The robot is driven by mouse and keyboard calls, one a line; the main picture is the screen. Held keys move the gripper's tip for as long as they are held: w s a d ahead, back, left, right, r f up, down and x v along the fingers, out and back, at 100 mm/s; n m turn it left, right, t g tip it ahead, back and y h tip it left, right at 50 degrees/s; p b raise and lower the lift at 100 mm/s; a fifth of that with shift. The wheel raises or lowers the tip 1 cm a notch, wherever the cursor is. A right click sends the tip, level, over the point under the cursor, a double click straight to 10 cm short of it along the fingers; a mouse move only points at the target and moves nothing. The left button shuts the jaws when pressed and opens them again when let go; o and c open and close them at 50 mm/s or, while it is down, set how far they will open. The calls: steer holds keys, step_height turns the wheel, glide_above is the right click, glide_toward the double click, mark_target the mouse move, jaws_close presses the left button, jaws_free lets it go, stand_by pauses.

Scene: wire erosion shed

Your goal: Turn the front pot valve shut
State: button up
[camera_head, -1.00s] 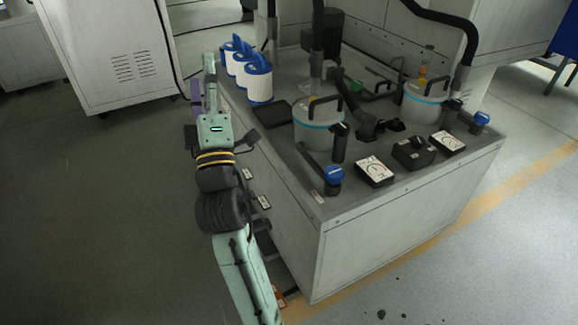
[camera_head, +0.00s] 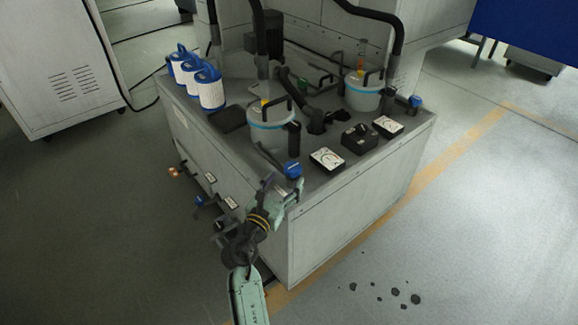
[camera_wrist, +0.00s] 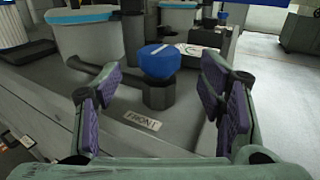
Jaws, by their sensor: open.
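The front pot valve has a blue knob (camera_wrist: 160,61) with a white mark on top, on a dark body and pipe. A "FRONT" label (camera_wrist: 140,121) lies on the bench top just before it. In the head view the blue knob (camera_head: 293,170) sits near the front corner of the bench, partly beside my gripper. My gripper (camera_wrist: 160,90) is open in the wrist view, its purple-padded fingers spread left and right of the valve, with no contact visible. In the head view my gripper (camera_head: 278,190) is at the bench edge, close to the valve.
The front pot (camera_head: 270,125) stands behind the valve, and another pot (camera_head: 363,92) is further right with its own blue-knobbed valve (camera_head: 415,101). White gauges (camera_head: 327,159) and a black box (camera_head: 359,139) sit to the right. Blue-topped filters (camera_head: 207,88) stand at left.

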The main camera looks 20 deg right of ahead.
mark_target(289, 174)
steer(key=x, duration=0.6)
steer(key=shift+w+d+p, duration=0.1)
steer(key=shift+w+p, duration=0.05)
steer(key=shift+p, duration=0.25)
steer(key=shift+c, duration=0.2)
steer(key=c, duration=1.1)
steer(key=shift+c, duration=0.2)
